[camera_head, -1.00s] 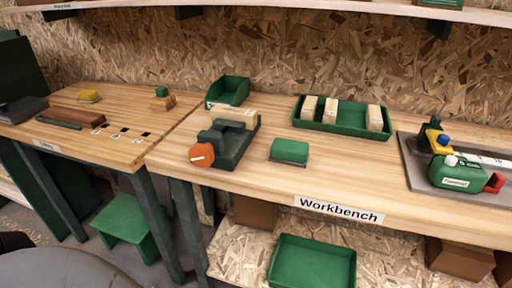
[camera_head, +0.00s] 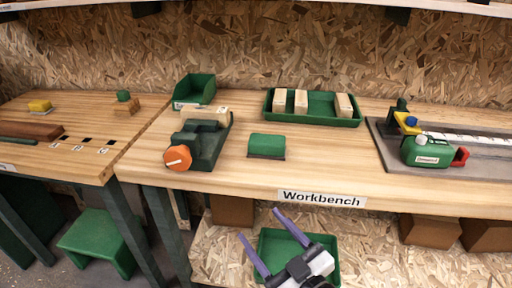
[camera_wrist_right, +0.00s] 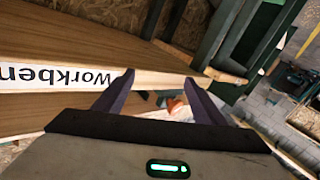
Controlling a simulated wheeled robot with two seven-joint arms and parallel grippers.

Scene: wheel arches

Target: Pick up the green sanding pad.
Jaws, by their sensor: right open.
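The green sanding pad (camera_head: 267,144) lies on the workbench top, green above with a dark grey underside, near the front edge and right of the vise. My right gripper (camera_head: 262,227) is in the lower middle of the head view, in front of the bench and below the pad, apart from it. Its two purple fingers are spread with nothing between them. In the right wrist view the fingers (camera_wrist_right: 158,83) frame the bench's front edge; I cannot make out the pad there. My left gripper is not in view.
The dark green vise (camera_head: 204,143) with an orange knob stands left of the pad. Behind are a green bin (camera_head: 195,92) and a green tray (camera_head: 313,118) with wooden blocks. A green tool (camera_head: 427,151) sits on a grey board at right. The bench edge (camera_head: 400,205) lies between gripper and pad.

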